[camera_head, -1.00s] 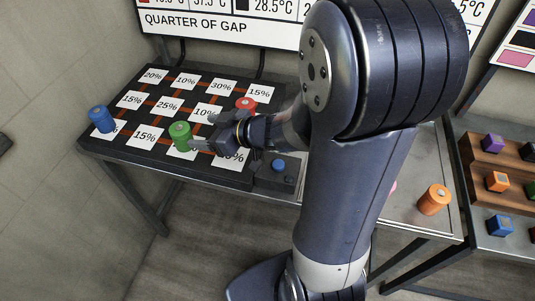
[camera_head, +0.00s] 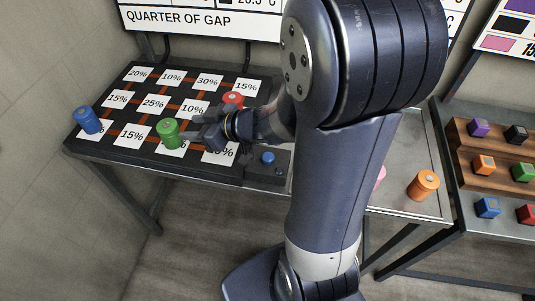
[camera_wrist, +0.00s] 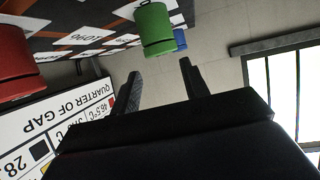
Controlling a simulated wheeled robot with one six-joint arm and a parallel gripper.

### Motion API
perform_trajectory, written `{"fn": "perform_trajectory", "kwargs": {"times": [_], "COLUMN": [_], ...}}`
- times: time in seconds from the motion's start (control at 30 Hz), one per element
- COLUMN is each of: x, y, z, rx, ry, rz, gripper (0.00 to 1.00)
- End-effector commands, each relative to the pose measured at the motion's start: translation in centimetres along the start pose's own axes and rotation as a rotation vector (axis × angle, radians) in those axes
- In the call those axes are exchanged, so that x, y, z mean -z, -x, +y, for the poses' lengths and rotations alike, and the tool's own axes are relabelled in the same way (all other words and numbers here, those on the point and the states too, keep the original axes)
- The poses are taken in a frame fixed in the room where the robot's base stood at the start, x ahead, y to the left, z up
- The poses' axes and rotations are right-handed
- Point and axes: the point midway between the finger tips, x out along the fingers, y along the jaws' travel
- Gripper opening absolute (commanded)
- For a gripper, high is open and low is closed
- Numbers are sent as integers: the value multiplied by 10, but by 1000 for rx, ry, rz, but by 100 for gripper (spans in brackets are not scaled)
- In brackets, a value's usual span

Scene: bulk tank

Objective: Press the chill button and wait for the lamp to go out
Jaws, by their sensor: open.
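A blue push button (camera_head: 267,158) sits on a dark box at the right front of the percent board, in the head view. A small dark spot (camera_head: 278,171) is on the box beside it; I cannot tell whether it is a lamp or lit. My gripper (camera_head: 192,136) is open and empty over the board, left of the button and close to the right side of a green cylinder (camera_head: 168,134). In the wrist view my two fingers (camera_wrist: 160,82) are spread apart, with the green cylinder (camera_wrist: 154,30) beyond them. The button is not in the wrist view.
A blue cylinder (camera_head: 87,120) and a red cylinder (camera_head: 233,98) stand on the board (camera_head: 110,152). An orange cylinder (camera_head: 424,186) stands on the table at right, with a pink thing partly hidden by my arm. Coloured cubes sit on a wooden rack (camera_head: 495,160). A sign stands behind.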

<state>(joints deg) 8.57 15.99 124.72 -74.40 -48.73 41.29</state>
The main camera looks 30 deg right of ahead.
Motion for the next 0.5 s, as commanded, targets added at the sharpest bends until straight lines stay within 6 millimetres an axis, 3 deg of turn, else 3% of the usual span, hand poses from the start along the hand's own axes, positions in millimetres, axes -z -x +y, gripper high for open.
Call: {"fn": "perform_trajectory", "kwargs": {"times": [0.5], "x": [0], "y": [0], "z": [0], "rx": [0], "ry": [0], "rz": [0], "gripper": [0]}}
